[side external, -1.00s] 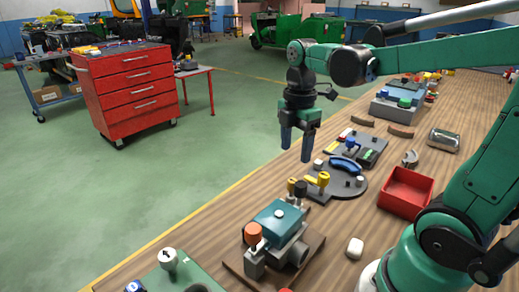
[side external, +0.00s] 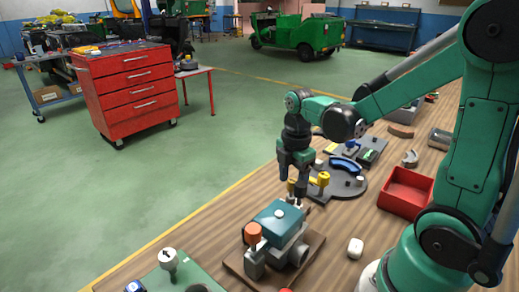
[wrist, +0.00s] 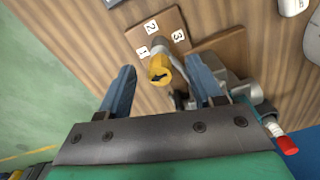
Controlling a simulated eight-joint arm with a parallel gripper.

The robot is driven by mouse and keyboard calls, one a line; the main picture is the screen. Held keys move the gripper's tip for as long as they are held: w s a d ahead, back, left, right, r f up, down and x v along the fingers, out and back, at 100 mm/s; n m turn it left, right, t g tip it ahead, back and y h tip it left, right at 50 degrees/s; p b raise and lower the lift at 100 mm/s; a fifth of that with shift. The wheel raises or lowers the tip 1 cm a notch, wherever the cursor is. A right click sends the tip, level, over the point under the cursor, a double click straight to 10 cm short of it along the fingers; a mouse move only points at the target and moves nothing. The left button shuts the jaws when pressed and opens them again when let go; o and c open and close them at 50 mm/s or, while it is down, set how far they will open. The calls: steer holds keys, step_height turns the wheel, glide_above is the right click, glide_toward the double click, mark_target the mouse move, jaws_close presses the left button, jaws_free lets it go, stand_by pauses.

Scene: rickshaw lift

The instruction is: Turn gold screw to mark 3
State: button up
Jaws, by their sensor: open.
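The gold screw (wrist: 160,70) shows in the wrist view, its head turned towards the camera with a dark pointer on it. It stands by a small wooden plate (wrist: 136,40) with white labels for mark 1 (wrist: 143,52), mark 2 (wrist: 151,27) and mark 3 (wrist: 177,37). My gripper (wrist: 163,80) is open, with one blue finger on each side of the screw's head and visible gaps on both sides. In the side view, my gripper (side external: 293,178) points down over the bench, close to a gold knob partly hidden by the fingers.
A blue-topped grey device (side external: 280,222) on a wooden base stands just nearer the side camera. A dark round plate with a blue arc (side external: 345,164) lies beyond.

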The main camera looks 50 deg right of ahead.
jaws_close()
